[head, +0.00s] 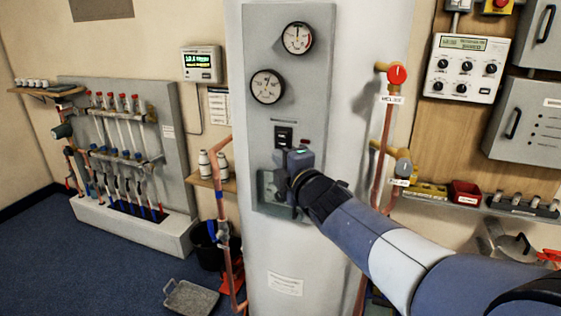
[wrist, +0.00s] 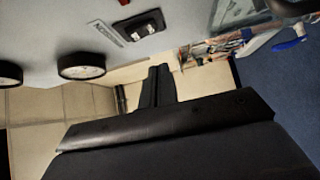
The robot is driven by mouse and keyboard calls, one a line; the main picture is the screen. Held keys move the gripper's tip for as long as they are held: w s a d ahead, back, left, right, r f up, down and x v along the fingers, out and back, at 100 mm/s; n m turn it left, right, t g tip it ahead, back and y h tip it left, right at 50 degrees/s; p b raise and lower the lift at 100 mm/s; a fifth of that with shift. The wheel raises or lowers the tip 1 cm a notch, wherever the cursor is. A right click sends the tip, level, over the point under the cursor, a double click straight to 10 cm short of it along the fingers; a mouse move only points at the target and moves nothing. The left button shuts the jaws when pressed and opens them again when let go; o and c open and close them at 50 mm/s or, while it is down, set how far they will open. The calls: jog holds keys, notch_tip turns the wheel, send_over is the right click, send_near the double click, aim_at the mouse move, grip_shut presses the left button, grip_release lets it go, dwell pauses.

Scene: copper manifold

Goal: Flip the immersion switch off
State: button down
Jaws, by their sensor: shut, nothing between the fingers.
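The immersion switch (head: 284,136) is a black rocker-type switch on the grey panel of the white cylinder, below two round gauges. It also shows in the wrist view (wrist: 141,25), beside a small label plate. I cannot tell its on or off position. A small red lamp (head: 305,141) sits to its right. My gripper (head: 291,158) is just below the switch in the head view. In the wrist view its black fingers (wrist: 158,70) are together and empty, with the switch beyond the fingertips and visibly apart from them.
Gauges (head: 297,38) and (head: 267,86) stand out from the panel (head: 262,25). Copper pipes with a red knob (head: 397,75) run right of the cylinder. Another copper pipe (head: 221,200) stands left. A manifold unit (head: 125,225) is at far left; control boxes (head: 465,67) hang right.

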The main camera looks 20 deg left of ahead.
jog(key=v, duration=0.9)
jog(key=shift+d+f, duration=0.15)
jog(key=shift+f, duration=0.25)
jog(key=shift+w, duration=0.2)
